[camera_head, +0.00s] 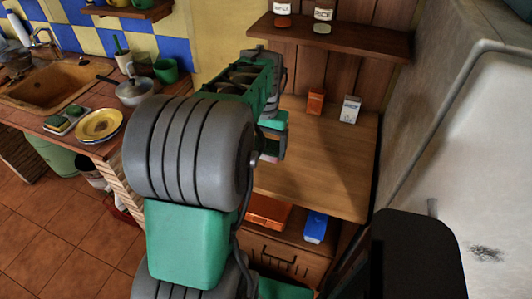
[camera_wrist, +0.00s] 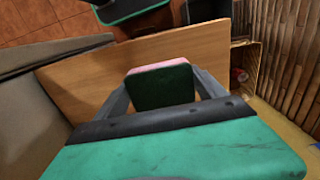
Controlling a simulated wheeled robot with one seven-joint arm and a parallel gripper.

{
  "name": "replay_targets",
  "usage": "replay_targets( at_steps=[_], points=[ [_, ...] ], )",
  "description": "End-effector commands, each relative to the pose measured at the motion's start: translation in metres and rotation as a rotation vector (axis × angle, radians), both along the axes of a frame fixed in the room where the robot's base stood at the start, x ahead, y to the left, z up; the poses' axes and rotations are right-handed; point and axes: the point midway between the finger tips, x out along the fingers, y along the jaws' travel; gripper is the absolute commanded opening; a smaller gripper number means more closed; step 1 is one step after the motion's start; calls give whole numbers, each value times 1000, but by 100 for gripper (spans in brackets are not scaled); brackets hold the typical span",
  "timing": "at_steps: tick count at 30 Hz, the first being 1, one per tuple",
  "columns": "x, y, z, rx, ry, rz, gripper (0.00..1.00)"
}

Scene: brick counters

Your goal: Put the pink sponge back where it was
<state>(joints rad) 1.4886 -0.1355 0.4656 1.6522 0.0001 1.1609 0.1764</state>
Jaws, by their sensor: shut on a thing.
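My gripper (camera_wrist: 161,84) is shut on the pink sponge (camera_wrist: 158,67), which has a pink edge and a dark green face toward the wrist camera. One finger is on each side of it. In the head view my gripper (camera_head: 272,142) is over the wooden counter (camera_head: 320,150), and a little of the pink sponge (camera_head: 267,157) shows under it; most is hidden by my arm. The sponge appears to be above the wood, but the gap is unclear. A small tray (camera_head: 72,128) with green-and-yellow sponges is on the tiled counter at the left.
Yellow plates (camera_head: 98,124), a metal pot (camera_head: 134,91) and a sink (camera_head: 50,84) share the left counter. An orange box (camera_head: 315,101) and a white box (camera_head: 350,109) stand at the wooden counter's back. A shelf (camera_head: 335,38) hangs above; the counter's middle is clear.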

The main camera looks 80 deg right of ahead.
Motion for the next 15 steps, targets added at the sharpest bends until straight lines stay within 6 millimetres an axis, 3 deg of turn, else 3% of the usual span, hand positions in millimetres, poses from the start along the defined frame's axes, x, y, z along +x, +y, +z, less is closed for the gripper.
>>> replay_targets(
  at_steps=[6,11,15],
  points=[
    [9,-40,-44,3,1,0,43],
    [12,-52,-59,0,0,0,43],
    [12,-54,-82,4,1,1,43]
  ],
)
